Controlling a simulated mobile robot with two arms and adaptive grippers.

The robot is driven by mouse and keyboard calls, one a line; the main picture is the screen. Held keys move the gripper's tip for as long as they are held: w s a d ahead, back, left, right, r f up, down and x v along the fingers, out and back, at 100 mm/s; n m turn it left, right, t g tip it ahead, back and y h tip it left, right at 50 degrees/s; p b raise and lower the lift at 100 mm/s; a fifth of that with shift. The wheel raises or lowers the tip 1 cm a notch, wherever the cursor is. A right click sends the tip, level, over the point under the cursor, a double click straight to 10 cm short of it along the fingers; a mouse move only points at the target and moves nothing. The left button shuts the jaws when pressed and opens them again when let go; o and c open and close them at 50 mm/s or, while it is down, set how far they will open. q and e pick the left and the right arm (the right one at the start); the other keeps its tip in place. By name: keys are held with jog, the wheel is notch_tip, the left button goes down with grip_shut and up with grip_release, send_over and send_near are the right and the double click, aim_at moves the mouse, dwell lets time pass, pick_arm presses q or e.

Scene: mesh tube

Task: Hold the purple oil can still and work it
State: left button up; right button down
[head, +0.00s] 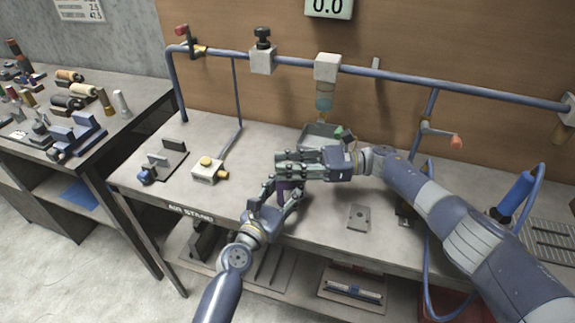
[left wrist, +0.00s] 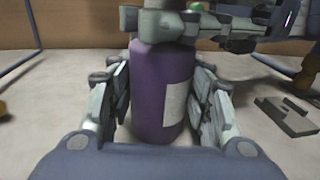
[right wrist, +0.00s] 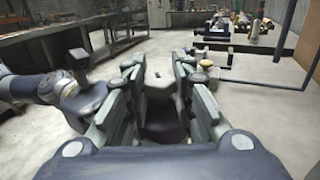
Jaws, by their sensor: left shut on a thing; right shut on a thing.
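The purple oil can (head: 286,188) stands upright on the bench and is mostly hidden by my grippers in the head view. In the left wrist view, the can (left wrist: 150,88) fills the space between the fingers and has a pale label on its right side. My left gripper (head: 283,200) is shut around its body from the front. My right gripper (head: 290,166) reaches in from the right and is shut on the can's top. In the right wrist view, the dark can body (right wrist: 165,126) shows below its fingers. The exact contact at the top is hidden.
A valve block with a yellow knob (head: 207,171) and a small stand (head: 164,160) sit to the left. A small grey plate (head: 358,218) lies to the right. A shallow tray (head: 320,133) is behind my right gripper. A blue pipe (head: 400,73) runs along the back.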

jog(key=shift+d+g, duration=0.1)
jog(key=shift+g, duration=0.2)
dwell(0.4)
jog(key=c, duration=1.3)
grip_release()
jog(key=shift+n, duration=0.3)
jog(key=shift+c, duration=0.2)
jog(key=shift+r, duration=0.1)
notch_tip(320, 180, up, 10)
jog(key=shift+f, duration=0.1)
